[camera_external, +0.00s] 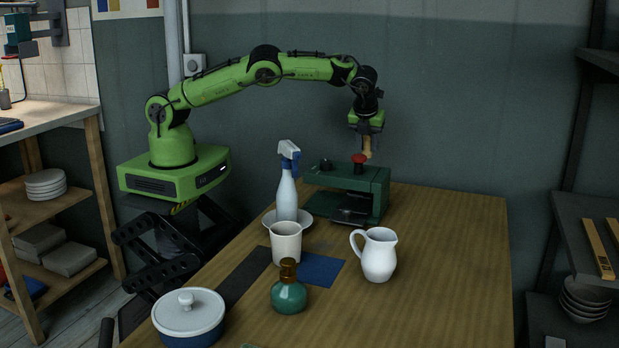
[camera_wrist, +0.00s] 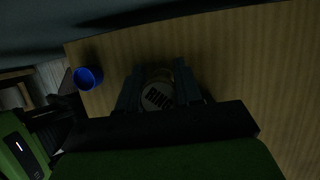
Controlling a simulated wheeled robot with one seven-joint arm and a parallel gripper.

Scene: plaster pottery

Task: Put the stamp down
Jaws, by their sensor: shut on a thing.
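The stamp (camera_external: 367,148) is a pale wooden piece that hangs below my gripper (camera_external: 368,133). My gripper is shut on it, above the far end of the table and behind the green machine. In the wrist view the stamp (camera_wrist: 157,96) sits between the two dark fingers, with dark lettering on its round face. The machine hides the space below the stamp, so I cannot tell how far it is above the table (camera_external: 450,250).
The green machine (camera_external: 378,190) with a red knob (camera_external: 359,158) stands close in front. A spray bottle (camera_external: 286,195), beaker (camera_external: 286,243), white jug (camera_external: 379,256), green bottle (camera_external: 289,297) and lidded pot (camera_external: 188,315) are nearer. A blue cup (camera_wrist: 88,78) stands near an edge. The table's right side is clear.

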